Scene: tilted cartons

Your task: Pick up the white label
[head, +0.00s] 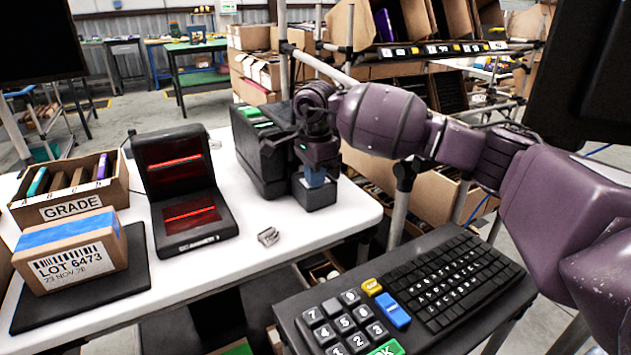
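A white label with a barcode and "LOT 6473" (75,268) is on the front of a brown carton (108,260) with a blue top strip, at the lower left. Another white label reading "GRADE" (71,206) is on an open cardboard box (118,188) behind it. I cannot tell which label is meant, and I see no loose one. My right gripper (315,190) points down at the table's right part, beside a black case (262,165), far from both labels. A blue patch shows between its dark parts; its opening is unclear. My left gripper is not in view.
The carton rests on a black mat (135,290). A black scanner with red lines (185,190) stands beside it. A small metallic piece (268,236) lies on the white table (290,225). A keyboard panel (405,300) is in front at right. Shelves with cartons stand behind.

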